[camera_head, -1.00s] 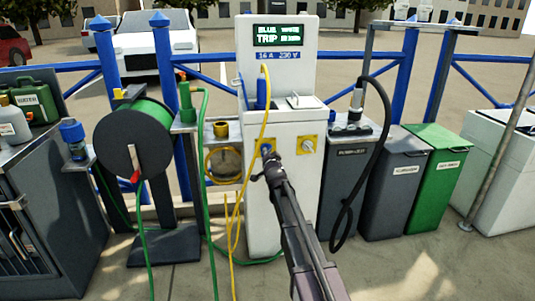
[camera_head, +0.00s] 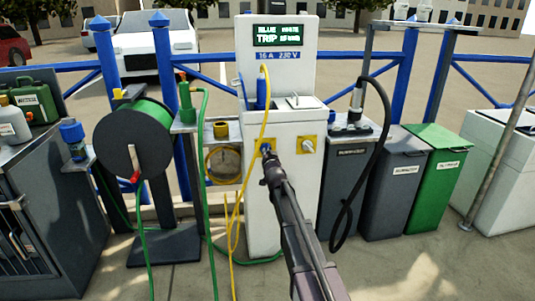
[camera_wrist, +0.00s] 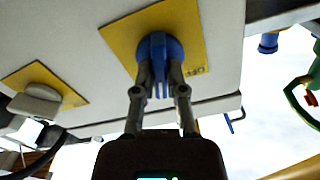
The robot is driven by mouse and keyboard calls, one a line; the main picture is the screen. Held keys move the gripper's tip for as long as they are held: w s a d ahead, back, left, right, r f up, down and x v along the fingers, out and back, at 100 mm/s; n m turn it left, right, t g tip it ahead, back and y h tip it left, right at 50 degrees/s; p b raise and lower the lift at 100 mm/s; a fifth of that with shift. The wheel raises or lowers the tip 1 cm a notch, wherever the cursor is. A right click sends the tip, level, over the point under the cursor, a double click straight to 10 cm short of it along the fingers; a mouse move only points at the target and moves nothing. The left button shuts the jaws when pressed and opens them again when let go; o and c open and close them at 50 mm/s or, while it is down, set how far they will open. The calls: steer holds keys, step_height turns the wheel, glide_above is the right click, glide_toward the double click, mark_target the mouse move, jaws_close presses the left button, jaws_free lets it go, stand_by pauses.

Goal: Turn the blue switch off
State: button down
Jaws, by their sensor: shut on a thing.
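The blue switch (camera_wrist: 158,45) is a round knob on a yellow plate (camera_wrist: 188,25) on the white pedestal's face. In the wrist view, the two fingers of my gripper (camera_wrist: 160,78) are closed on opposite sides of its grip. In the head view, my gripper (camera_head: 267,157) is at the left yellow plate (camera_head: 259,140) and hides most of the blue knob.
A white switch (camera_head: 308,146) on its own yellow plate is close to the right. A yellow cable (camera_head: 264,100) hangs from the blue plug just left of my gripper. A green hose reel (camera_head: 136,145) stands left, grey and green bins (camera_head: 432,180) right.

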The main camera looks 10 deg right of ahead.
steer(key=n, duration=1.2)
steer(key=shift+w+n, duration=0.1)
steer(key=shift+n, duration=0.3)
steer(key=c, duration=0.7)
jaws_free()
steer(key=s, duration=1.2)
